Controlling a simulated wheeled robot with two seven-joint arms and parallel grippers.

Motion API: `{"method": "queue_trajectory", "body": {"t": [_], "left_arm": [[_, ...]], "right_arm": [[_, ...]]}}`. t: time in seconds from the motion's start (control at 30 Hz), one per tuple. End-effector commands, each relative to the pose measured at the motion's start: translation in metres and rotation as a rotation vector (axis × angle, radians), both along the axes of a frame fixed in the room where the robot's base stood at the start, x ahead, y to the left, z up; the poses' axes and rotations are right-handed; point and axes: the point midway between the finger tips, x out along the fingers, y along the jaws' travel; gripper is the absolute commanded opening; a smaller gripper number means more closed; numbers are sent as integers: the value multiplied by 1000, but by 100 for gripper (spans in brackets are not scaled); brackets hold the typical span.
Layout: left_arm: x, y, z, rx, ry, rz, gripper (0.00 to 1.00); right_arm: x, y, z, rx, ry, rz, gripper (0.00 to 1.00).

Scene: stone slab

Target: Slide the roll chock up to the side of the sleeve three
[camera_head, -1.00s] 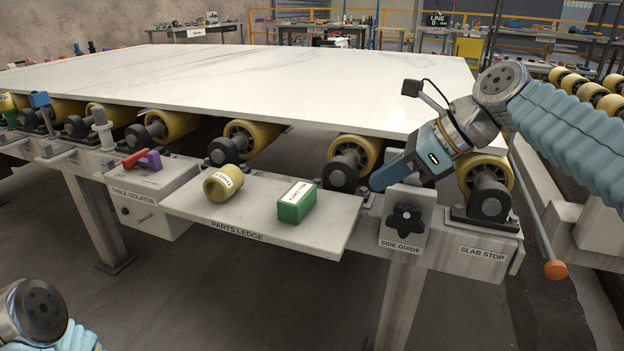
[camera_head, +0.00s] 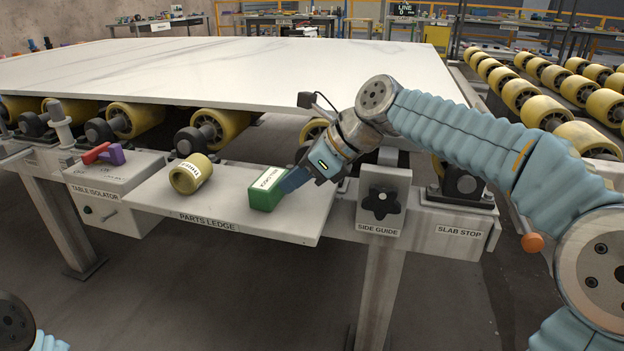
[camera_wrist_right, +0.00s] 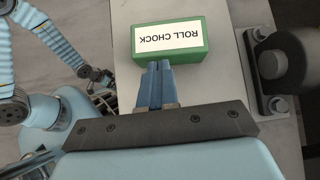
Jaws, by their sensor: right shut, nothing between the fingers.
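The roll chock (camera_head: 265,188) is a green block with a white label, lying on the parts ledge (camera_head: 228,205). The yellow sleeve (camera_head: 187,178) lies on its side to the left of it, with a clear gap between them; its label is too small to read surely. My right gripper (camera_head: 284,188) is shut and empty, with its fingertips at the chock's right side. In the right wrist view the shut blue fingers (camera_wrist_right: 158,68) meet the near edge of the chock (camera_wrist_right: 172,62); I cannot tell whether they touch. Only part of my left arm shows, at the lower left.
The side guide (camera_head: 381,195) with its black knob stands right of the ledge. The table isolator box (camera_head: 115,165) with red and purple levers is on the left. Yellow rollers (camera_head: 220,125) and the white slab (camera_head: 230,70) lie behind. The ledge between chock and sleeve is bare.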

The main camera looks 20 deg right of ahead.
Motion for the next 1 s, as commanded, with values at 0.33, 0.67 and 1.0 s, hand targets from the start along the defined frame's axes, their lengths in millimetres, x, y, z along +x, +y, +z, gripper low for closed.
{"method": "queue_trajectory", "body": {"t": [0.33,0.67,1.0], "left_arm": [[0,0,0,0,0,0,99],[0,1,44,5,-3,1,99],[-7,-16,89,-20,9,-28,99]], "right_arm": [[2,3,0,0,-1,1,0],[24,38,10,-2,6,6,0],[59,88,4,-1,2,3,0]]}}
